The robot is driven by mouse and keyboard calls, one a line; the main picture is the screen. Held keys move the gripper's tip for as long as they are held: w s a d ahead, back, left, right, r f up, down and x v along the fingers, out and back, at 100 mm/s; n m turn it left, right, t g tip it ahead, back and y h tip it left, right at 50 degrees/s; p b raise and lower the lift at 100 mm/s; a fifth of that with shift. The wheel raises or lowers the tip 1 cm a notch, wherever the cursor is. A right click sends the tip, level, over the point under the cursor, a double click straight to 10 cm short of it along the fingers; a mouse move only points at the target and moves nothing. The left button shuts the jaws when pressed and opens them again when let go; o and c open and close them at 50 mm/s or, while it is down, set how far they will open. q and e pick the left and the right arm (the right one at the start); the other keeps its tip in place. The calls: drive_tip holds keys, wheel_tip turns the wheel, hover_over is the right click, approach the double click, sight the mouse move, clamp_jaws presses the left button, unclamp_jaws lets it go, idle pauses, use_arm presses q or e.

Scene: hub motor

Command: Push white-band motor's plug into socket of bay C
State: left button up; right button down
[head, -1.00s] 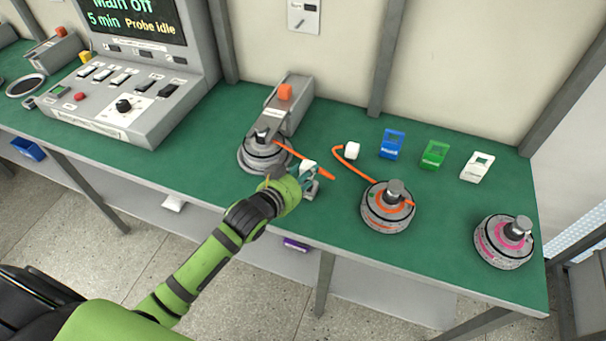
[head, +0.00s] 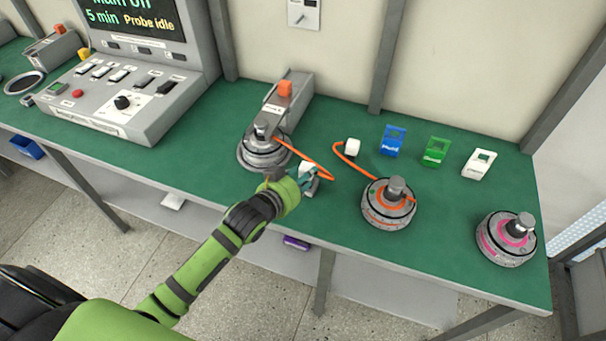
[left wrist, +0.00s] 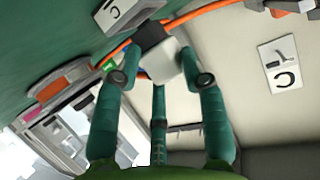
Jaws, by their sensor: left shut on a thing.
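The motor with a pale grey-white body (head: 262,152) sits at the front of a grey bay fixture (head: 291,106); its band is hard to make out. An orange cable (head: 312,162) runs from it and loops back to a white plug (head: 305,168). My left gripper (head: 311,181) is shut on this plug, just above the bench and right of the motor. In the left wrist view the plug (left wrist: 164,62) sits between the fingertips, with the cable at its dark end. My right gripper is not in view.
An orange-banded motor (head: 387,212) with its own loose white plug (head: 352,146) stands to the right. A pink-banded motor (head: 494,246) is farther right. Blue (head: 392,140), green (head: 435,151) and white (head: 478,163) holders stand behind. A control console (head: 110,95) is at left.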

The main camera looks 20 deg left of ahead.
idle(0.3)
use_arm(q)
drive_tip(key=shift+f, duration=0.15)
drive_tip(key=shift+f, duration=0.35)
drive_tip(key=shift+f, duration=0.2)
drive_tip(key=shift+s+f+p, duration=0.1)
drive_tip(key=shift+f+p, duration=0.15)
drive_tip(key=shift+p, duration=0.2)
idle(1.1)
drive_tip(key=shift+s+f, duration=0.15)
drive_tip(key=shift+f, duration=0.15)
idle(0.8)
drive_tip(key=o, duration=1.2)
drive_tip(key=shift+w+r, duration=0.2)
drive_tip(key=shift+r, duration=0.05)
